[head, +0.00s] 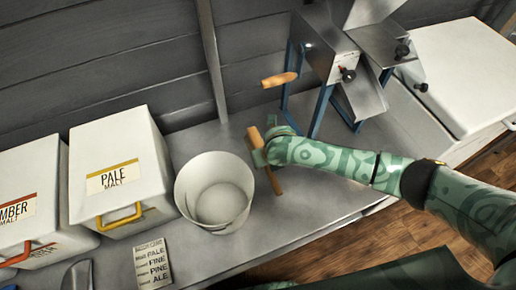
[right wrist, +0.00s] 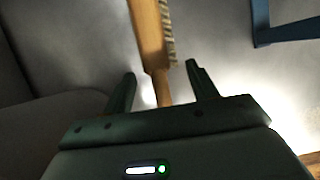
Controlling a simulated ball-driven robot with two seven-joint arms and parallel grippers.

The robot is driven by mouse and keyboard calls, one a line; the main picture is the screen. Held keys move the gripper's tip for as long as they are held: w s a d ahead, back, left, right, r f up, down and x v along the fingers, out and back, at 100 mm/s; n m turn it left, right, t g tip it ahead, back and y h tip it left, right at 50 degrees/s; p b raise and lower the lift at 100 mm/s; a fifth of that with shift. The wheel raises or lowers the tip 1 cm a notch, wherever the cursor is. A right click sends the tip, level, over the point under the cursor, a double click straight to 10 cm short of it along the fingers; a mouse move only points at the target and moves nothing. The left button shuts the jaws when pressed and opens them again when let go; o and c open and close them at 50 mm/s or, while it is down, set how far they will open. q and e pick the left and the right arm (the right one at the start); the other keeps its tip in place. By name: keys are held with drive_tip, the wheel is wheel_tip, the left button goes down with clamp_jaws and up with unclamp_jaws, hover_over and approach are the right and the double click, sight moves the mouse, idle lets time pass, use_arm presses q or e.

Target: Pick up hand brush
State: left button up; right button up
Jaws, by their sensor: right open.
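The hand brush (head: 275,181) has a wooden back and handle and lies on the grey bench, right of the white bucket. In the right wrist view the brush (right wrist: 148,35) shows pale bristles along its right side. My right gripper (head: 263,155) is over the brush and hides its middle in the head view. In the right wrist view my right gripper (right wrist: 161,73) is open, with the brush's narrow handle between its two fingers. A gap shows on both sides of the handle. My left gripper is out of view.
The white bucket (head: 214,220) stands close left of the brush. A metal mill (head: 330,50) with blue legs and a wooden crank handle (head: 279,80) stands behind. White malt bins (head: 118,165) and a printed card (head: 153,263) are at left. The bench front is clear.

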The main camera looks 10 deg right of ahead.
drive_tip(key=b+x, duration=0.3)
drive_tip(key=x, duration=0.1)
drive_tip(key=shift+w+a+f, duration=0.1)
drive_tip(key=shift+a+f, duration=0.1)
drive_tip(key=shift+f, duration=0.1)
drive_tip(key=shift+w+f, duration=0.2)
drive_tip(key=shift+r, duration=0.3)
drive_tip(key=c, duration=1.1)
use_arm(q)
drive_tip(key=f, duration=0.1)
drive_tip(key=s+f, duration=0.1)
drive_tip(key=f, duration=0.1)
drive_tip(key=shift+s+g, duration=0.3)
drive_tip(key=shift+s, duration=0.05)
use_arm(e)
drive_tip(key=shift+c, duration=0.2)
